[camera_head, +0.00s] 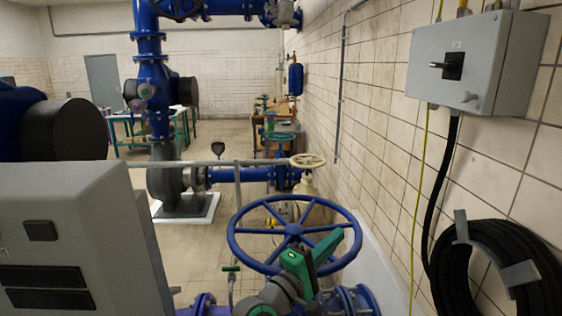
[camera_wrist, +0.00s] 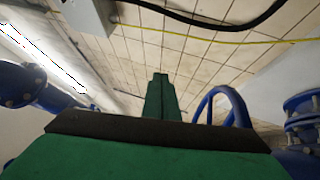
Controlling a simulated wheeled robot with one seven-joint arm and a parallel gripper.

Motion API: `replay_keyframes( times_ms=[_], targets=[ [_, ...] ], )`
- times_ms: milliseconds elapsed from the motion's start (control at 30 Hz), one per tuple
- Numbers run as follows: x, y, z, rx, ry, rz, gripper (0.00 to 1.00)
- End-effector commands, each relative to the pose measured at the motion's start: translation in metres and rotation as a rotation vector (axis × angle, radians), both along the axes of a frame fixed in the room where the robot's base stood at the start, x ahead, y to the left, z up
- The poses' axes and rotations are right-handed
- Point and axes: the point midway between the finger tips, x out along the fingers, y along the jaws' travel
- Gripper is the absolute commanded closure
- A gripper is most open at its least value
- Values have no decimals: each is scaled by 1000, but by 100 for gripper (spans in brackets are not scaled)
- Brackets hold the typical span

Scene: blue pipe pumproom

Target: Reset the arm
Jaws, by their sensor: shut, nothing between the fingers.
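My gripper (camera_wrist: 160,82) is in the middle of the wrist view. Its green fingers lie together, with nothing between them, and point at the tiled wall. In the head view my green gripper (camera_head: 336,247) shows low in the picture, in front of the right side of a blue handwheel (camera_head: 293,229) and overlapping its rim. I cannot tell whether it touches the wheel. The handwheel also shows in the wrist view (camera_wrist: 235,103), just right of the fingers.
A grey switch box (camera_head: 470,62) and a coiled black hose (camera_head: 490,270) are on the right wall. A yellow line (camera_head: 424,150) runs down it. A grey cabinet (camera_head: 80,240) stands at the left. Blue pipes (camera_head: 152,75) rise behind. Open floor lies farther back.

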Motion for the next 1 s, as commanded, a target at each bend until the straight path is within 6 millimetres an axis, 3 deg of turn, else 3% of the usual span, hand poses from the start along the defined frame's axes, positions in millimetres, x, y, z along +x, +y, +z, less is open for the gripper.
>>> replay_keyframes(
  times_ms=[33,100,267,467,700,1000],
  targets=[
    [-1,4,-27,13,12,41,100],
    [-4,11,-56,36,13,100,100],
    [-17,27,-121,110,17,229,100],
    [-48,48,-197,236,22,377,100],
    [-104,73,-273,430,20,524,100],
    [-193,100,-339,723,-5,649,100]
  ],
)
